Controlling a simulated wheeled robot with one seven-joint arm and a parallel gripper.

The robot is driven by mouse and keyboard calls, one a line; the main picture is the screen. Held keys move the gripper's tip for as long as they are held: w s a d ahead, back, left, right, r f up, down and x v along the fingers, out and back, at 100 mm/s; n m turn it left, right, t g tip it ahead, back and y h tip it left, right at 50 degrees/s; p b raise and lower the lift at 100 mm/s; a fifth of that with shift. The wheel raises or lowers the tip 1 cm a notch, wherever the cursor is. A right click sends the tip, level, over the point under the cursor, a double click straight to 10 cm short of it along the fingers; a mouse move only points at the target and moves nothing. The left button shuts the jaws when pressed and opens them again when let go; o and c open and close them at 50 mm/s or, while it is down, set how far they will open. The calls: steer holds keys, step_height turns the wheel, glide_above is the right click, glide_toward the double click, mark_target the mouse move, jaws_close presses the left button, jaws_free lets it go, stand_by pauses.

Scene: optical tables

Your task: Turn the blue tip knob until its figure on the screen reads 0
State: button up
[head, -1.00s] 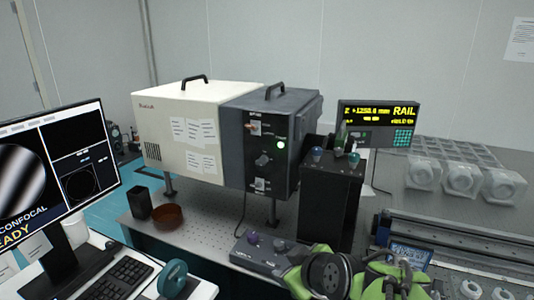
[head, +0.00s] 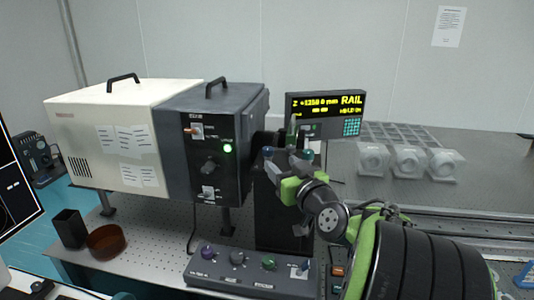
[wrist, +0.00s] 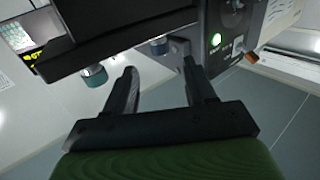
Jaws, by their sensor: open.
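Two knobs stick up from the top of a black post unit (head: 270,220) in the head view. The left one is blue (head: 268,152); the right one is teal (head: 308,153), partly behind my arm. In the wrist view, which is turned over, the blue knob (wrist: 158,47) lies just beyond the gap between my fingers, and the teal knob (wrist: 95,77) lies outside the left finger. My gripper (wrist: 163,85) is open and empty, apart from both knobs. The screen (head: 9,185) shows only its edge at the far left; no tip figure is readable.
A yellow-lettered RAIL display (head: 326,114) stands behind the post. A dark instrument box (head: 212,165) is left of it. A low control box (head: 225,278) with several coloured knobs lies in front. A brown dish (head: 106,242) and black cup (head: 70,229) stand left.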

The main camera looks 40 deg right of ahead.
mark_target(270, 153)
steer(key=b+x, duration=0.1)
steer(key=x, duration=0.8)
steer(key=shift+w, duration=0.1)
steer(key=c, duration=0.9)
